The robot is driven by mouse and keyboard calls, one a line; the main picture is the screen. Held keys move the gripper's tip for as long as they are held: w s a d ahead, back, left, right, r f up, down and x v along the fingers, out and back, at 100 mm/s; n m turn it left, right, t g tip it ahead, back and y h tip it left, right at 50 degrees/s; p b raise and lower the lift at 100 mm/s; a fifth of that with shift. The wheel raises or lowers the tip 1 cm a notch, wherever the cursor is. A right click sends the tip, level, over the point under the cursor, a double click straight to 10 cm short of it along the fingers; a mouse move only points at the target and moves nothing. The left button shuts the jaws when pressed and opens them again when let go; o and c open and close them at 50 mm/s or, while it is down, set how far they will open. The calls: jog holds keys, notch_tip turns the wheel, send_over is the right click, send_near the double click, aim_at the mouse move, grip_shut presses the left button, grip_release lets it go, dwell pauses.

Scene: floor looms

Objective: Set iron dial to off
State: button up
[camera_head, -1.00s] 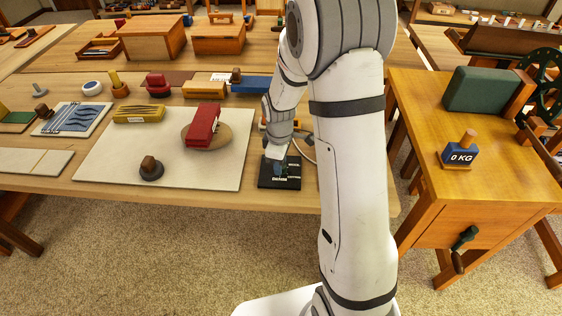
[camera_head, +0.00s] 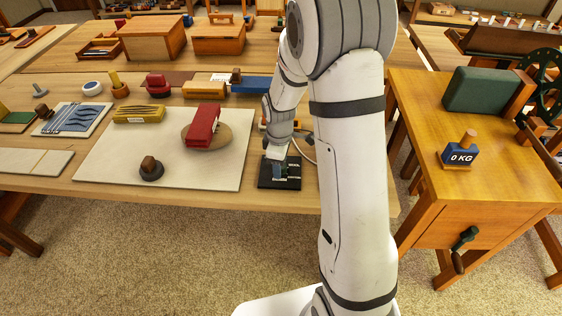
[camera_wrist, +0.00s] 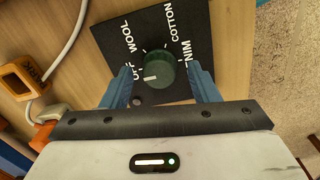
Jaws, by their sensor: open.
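The iron dial (camera_wrist: 158,70) is a round dark green knob on a black plate (camera_wrist: 178,25), which lies on the table and also shows in the head view (camera_head: 292,183). White labels OFF, WOOL and COTTON ring the knob, with another label partly hidden by the right finger. The knob's white mark is on its lower left side, near OFF. My gripper (camera_wrist: 160,75) is open, with one blue finger on each side of the knob. Gaps show between the fingers and the knob. In the head view my gripper (camera_head: 278,167) is over the plate, partly covering it.
An orange block (camera_wrist: 21,78) and a white cable lie left of the plate in the wrist view. A red iron-like block (camera_head: 203,126) sits on the pale mat (camera_head: 110,150) to the left. The table's front edge is close to the plate.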

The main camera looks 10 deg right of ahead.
jog(key=shift+r, duration=0.15)
jog(key=r, duration=0.7)
jog(key=shift+s+r, duration=0.2)
jog(key=shift+r, duration=0.05)
jog(key=shift+s+r, duration=0.25)
jog(key=shift+r, duration=0.1)
jog(key=s+r+m+t, duration=0.1)
jog(key=s+r+m, duration=0.4)
jog(key=s, duration=0.5)
jog(key=s+r+m+t, duration=0.1)
jog(key=s+r+m, duration=0.4)
jog(key=s, duration=0.5)
jog(key=shift+d+r+m+p, duration=0.2)
jog(key=shift+r+m+p, duration=0.15)
jog(key=shift+m, duration=0.85)
